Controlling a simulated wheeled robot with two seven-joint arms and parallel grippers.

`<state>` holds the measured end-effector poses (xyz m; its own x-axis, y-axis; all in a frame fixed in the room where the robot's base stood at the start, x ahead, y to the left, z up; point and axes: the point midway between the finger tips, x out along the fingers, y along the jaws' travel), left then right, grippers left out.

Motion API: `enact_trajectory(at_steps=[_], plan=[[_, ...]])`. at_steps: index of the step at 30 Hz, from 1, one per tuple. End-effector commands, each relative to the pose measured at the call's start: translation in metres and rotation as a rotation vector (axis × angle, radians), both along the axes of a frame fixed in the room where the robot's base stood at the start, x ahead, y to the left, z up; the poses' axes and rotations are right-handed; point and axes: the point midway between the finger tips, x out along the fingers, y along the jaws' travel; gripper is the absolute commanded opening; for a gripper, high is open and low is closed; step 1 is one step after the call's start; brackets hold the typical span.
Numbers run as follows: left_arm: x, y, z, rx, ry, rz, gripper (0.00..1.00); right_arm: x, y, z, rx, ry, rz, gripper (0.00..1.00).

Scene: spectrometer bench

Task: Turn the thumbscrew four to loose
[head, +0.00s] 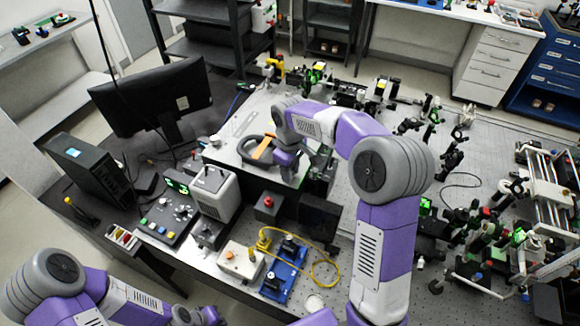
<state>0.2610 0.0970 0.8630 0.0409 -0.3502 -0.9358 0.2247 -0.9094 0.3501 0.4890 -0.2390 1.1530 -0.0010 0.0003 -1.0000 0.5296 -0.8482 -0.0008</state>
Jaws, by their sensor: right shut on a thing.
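My right arm reaches over the pale metal top of a bench instrument (231,151). No other thumbscrew is clear at this size. My left arm is low at the left, and its gripper is outside the picture.
A grey-white box (213,190) and a control box with knobs (168,219) stand in front of the instrument. A blue board (284,272) with a yellow cable (324,270) lies nearer. A monitor (152,97) stands behind left. Optical parts crowd the right table.

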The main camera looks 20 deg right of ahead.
Motion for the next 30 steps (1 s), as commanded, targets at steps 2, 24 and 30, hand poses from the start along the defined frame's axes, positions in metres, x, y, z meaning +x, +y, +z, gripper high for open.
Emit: enact_trajectory(at_steps=[2, 24, 30], plan=[[0.0, 0.0, 0.006, 0.0, 0.0, 0.0, 0.0, 0.0, 0.0, 0.002, 0.001, -0.001, 0.073, 0.0], [0.0, 0.0, 0.035, 0.0, 0.0, 0.0, 0.0, 0.0, 0.0, 0.002, 0.0, -0.003, 0.745, 0.0], [0.0, 0.0, 0.04, 0.0, 0.0, 0.0, 0.0, 0.0, 0.0, 0.002, 0.0, -0.003, 0.865, 0.0]])
